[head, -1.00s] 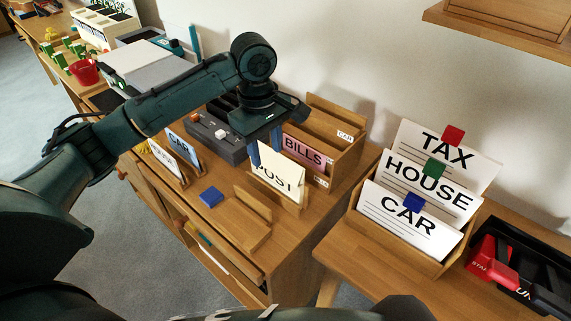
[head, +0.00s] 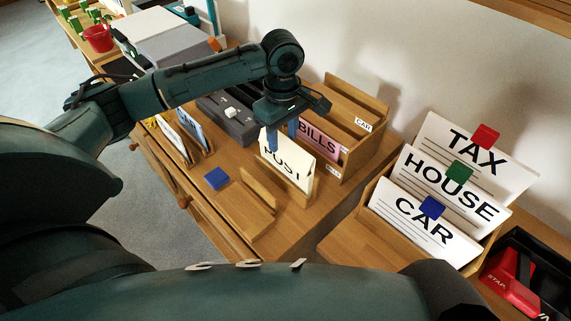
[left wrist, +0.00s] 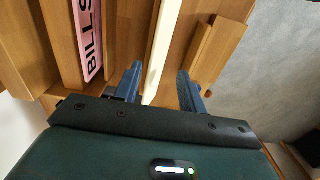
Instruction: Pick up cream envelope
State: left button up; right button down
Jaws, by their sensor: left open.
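In the left wrist view the envelope's thin edge (left wrist: 163,45) runs between the two spread fingers (left wrist: 158,88), with a gap visible on both sides. My right gripper is not in view.
A pink BILLS card (head: 317,139) stands in a wooden sorter (head: 369,144) just behind. An empty wooden stand (head: 245,205) and a blue block (head: 216,179) lie in front. TAX, HOUSE and CAR cards (head: 450,192) fill a rack at right.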

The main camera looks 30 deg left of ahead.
aim_at(286, 142)
pick_arm(q)
jog(key=f, duration=0.4)
jog(key=shift+w+d+f, duration=0.15)
jog(key=shift+w+f, duration=0.1)
jog(key=shift+f, duration=0.05)
jog(key=shift+r, duration=0.1)
grip_shut()
jog(key=shift+w, duration=0.1)
